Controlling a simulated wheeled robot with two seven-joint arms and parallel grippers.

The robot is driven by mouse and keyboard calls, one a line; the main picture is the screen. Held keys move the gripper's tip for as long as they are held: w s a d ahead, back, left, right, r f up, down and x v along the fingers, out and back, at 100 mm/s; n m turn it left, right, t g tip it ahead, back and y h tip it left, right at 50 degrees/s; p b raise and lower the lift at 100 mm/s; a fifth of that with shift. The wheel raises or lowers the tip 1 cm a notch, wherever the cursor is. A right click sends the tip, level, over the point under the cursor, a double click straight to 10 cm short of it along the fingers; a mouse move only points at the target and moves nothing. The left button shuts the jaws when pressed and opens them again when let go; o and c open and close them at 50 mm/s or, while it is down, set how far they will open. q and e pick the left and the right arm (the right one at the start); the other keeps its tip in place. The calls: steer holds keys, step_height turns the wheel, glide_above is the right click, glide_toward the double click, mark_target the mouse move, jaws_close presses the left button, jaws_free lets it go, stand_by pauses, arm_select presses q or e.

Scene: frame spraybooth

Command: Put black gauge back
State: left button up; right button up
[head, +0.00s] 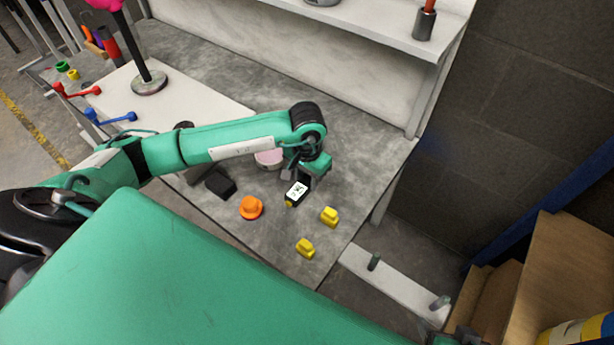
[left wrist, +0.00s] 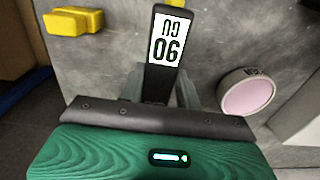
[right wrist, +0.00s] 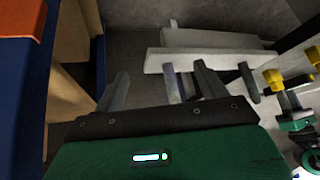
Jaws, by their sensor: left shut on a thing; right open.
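The black gauge (head: 297,190) is a slim dark piece with a white printed label. My left gripper (head: 303,176) is shut on it and holds it over the grey worktop, near the yellow blocks. In the left wrist view the gauge (left wrist: 167,45) sticks out from between the two fingers, label facing the camera. Whether its tip touches the worktop I cannot tell. My right gripper (right wrist: 160,88) is open and empty, low beside the bench. It faces a white board (right wrist: 205,62) with a grey peg (right wrist: 172,82) and a dark peg (right wrist: 248,82).
On the worktop (head: 300,260) are yellow blocks (head: 329,216) (head: 305,248), an orange knob-like piece (head: 251,207), a dark block (head: 220,184) and a pink-faced roll (head: 268,158). A shelf (head: 380,32) stands behind. A wooden cabinet (head: 570,270) is at right.

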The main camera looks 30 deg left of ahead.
arm_select(q)
steer(key=shift+f+b, duration=0.55)
steer(key=shift+f, duration=0.15)
arm_select(e)
steer(key=shift+w+a+f+t+y, duration=0.2)
steer(key=shift+w+a+t, duration=0.15)
steer(key=shift+a, duration=0.25)
steer(key=shift+w+a+f+t+y, duration=0.2)
steer(key=shift+w+a+t, duration=0.15)
steer(key=shift+a, duration=0.25)
arm_select(q)
steer(key=shift+f+b, duration=0.4)
steer(key=shift+f, duration=0.05)
arm_select(e)
steer(key=shift+w+a+r+t+y, duration=0.1)
steer(key=shift+w+a+t+y, duration=0.2)
steer(key=shift+a, duration=0.25)
steer(key=shift+w+a+r+t+y, duration=0.1)
steer(key=shift+w+a+t+y, duration=0.1)
steer(key=shift+a+t+y, duration=0.25)
steer(key=shift+a+h, duration=0.1)
steer(key=shift+h, duration=0.15)
arm_select(q)
steer(key=o, duration=1.1)
steer(key=shift+o, duration=0.2)
